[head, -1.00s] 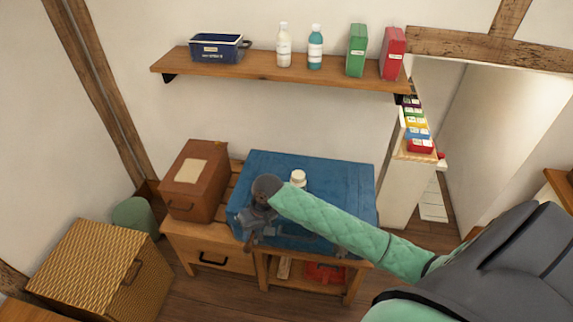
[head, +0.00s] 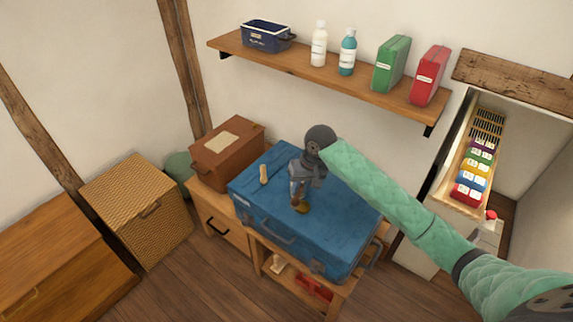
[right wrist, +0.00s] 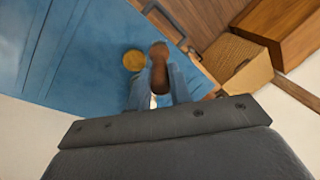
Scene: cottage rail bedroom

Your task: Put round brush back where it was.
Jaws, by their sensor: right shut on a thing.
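My right gripper (head: 298,196) is over the middle of the blue case (head: 258,212), pointing down. It is shut on a brown, rounded thing, which I take to be the round brush; it shows between the fingers in the right wrist view (right wrist: 159,74). In the head view the fingers hide most of it. A yellow round thing (right wrist: 134,61) shows beside it, over the blue lid; I cannot tell whether they touch. It also shows just below the fingers in the head view (head: 303,208). My left gripper is not in view.
A small beige wooden thing (head: 264,174) lies on the case's left part. A brown box (head: 226,160) stands left of the case. A wall shelf (head: 300,68) with bottles and boxes hangs behind. The case's front left lid is clear.

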